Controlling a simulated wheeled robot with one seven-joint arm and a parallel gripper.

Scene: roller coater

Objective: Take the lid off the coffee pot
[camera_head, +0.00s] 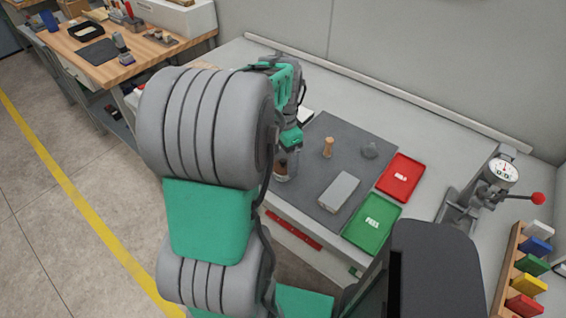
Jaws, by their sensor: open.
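My arm fills the left middle of the head view and hides part of the bench. My gripper (290,149) is at the end of the arm, pointing down over the left edge of the dark grey mat (312,190). It is open. Just below and left of it stands a small, partly hidden vessel with dark contents (281,171). This may be the coffee pot, but I cannot tell for sure. I cannot make out its lid, or whether the gripper touches it.
On the mat are a wooden peg-like piece (328,147), a clear grey object (370,150) and a grey block (339,192). A red tray (400,177) and green tray (372,222) lie to the right. A dial gauge stand (478,190) stands further right.

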